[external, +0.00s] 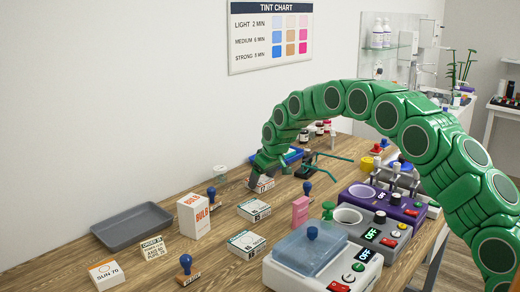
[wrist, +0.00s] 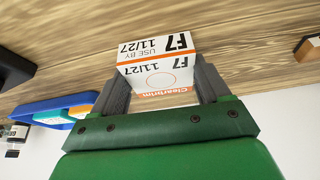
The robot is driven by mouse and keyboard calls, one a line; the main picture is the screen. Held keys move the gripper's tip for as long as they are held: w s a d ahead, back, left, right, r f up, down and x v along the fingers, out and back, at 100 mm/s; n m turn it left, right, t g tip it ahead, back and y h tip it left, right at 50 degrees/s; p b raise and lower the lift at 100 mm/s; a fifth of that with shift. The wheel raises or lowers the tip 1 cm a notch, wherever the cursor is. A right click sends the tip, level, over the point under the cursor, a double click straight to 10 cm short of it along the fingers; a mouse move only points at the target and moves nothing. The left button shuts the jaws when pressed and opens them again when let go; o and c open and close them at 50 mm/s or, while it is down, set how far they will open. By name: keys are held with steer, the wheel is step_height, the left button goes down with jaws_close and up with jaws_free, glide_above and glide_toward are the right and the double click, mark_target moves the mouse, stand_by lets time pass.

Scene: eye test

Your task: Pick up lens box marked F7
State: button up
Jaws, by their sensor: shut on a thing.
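The lens box marked F7 (wrist: 155,55) is white with an orange stripe and reads "F7 11/27" and "USE BY" in the wrist view. It sits between the two grey fingers of my gripper (wrist: 161,82), which is shut on it. In the external view my gripper (external: 260,176) is at the far middle of the wooden table, pointing down, with the box (external: 264,185) low at its fingers. The box's underside is hidden, so I cannot tell whether it touches the table.
Two white boxes with teal labels (external: 254,210) (external: 245,243) lie nearer. A BULB box (external: 194,216), grey tray (external: 133,226) and SUN 70 box (external: 105,274) stand left.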

mark_target(263, 181)
step_height(263, 181, up, 2)
steer(key=shift+r, duration=0.25)
steer(key=shift+s+d+r, duration=0.15)
steer(key=shift+s+r, duration=0.15)
steer(key=shift+r, duration=0.3)
steer(key=s+d+r, duration=0.6)
steer(key=s+r, duration=0.3)
steer(key=s, duration=0.2)
steer(key=shift+s+d, duration=0.25)
steer(key=shift+s, duration=0.05)
